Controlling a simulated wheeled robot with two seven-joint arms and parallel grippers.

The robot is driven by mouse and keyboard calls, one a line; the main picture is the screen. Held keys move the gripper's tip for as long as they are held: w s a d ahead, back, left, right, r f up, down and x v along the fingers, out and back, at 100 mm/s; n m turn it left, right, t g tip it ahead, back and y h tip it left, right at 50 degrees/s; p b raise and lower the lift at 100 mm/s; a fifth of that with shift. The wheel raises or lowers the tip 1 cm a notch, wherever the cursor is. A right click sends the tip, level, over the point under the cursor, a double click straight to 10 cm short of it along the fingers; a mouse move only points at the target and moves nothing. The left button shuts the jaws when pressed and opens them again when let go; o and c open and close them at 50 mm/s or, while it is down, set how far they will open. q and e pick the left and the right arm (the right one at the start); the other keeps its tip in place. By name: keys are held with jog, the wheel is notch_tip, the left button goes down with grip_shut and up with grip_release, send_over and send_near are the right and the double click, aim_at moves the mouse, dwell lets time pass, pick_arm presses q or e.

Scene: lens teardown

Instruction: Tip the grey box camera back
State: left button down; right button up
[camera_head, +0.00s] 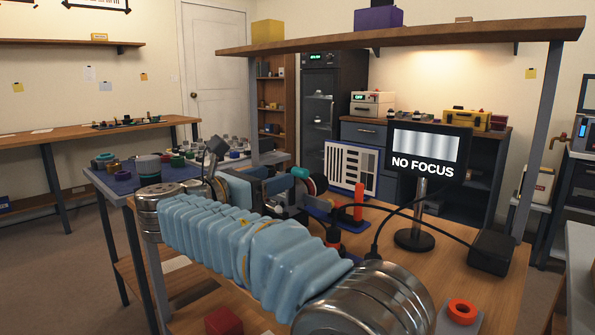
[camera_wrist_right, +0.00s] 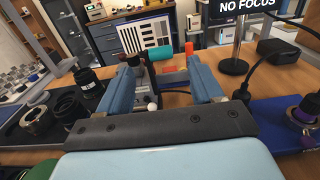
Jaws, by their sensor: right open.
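My right gripper (camera_head: 277,185) is open over the bench, at the end of my pale blue sleeved arm. In the right wrist view its two blue fingers (camera_wrist_right: 165,88) stand apart on either side of what looks like the grey box camera (camera_wrist_right: 143,84). A teal-ringed lens part (camera_wrist_right: 165,52) shows just beyond it, and also in the head view (camera_head: 316,183). My gripper and arm hide most of the camera in the head view, so I cannot tell its tilt or whether a finger touches it. My left gripper is not in view.
A monitor (camera_head: 430,150) reading "NO FOCUS" stands on the bench, with cables running near an orange post (camera_head: 359,200). A striped test chart (camera_head: 350,168) stands behind. A black box (camera_head: 491,252) sits at the right. Dark lens rings (camera_wrist_right: 68,105) lie left of the fingers.

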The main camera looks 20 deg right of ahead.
aim_at(297, 171)
jog(key=x, duration=0.7)
jog(key=shift+w+d, duration=0.1)
jog(key=shift+d, duration=0.2)
jog(key=shift+f, duration=0.1)
grip_shut()
